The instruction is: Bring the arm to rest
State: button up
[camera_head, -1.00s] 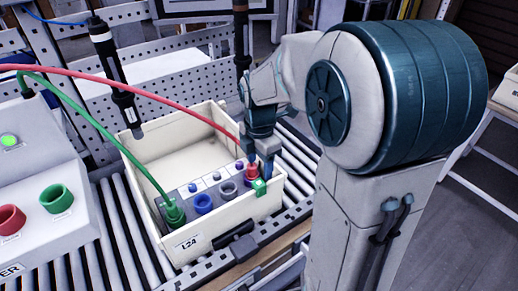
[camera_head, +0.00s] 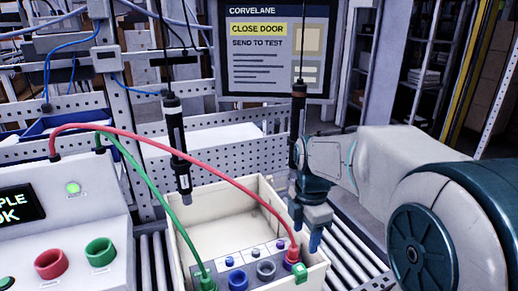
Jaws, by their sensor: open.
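My gripper (camera_head: 315,228) is at the right rim of a cream box (camera_head: 190,238), with its blue fingertips pointing down. It is open, and I see nothing between its fingers. The red plug (camera_head: 293,254) at the end of the red cable stands in the box's grey panel just left of my gripper, apart from it as far as I can tell. The green plug (camera_head: 207,283) stands at the panel's left end. My arm (camera_head: 385,160) reaches in from the right.
A dark hanging screwdriver (camera_head: 178,140) is over the box's left side, and another (camera_head: 297,125) hangs close behind my gripper. The console (camera_head: 75,235) with red and green sockets is at left. A screen (camera_head: 275,50) reads "CLOSE DOOR, SEND TO TEST". Rollers (camera_head: 352,262) lie right of the box.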

jog(key=s+m+t, duration=0.3)
jog(key=s+m, duration=1.1)
jog(key=m, duration=0.6)
jog(key=shift+f, duration=0.3)
jog(key=shift+a, duration=0.1)
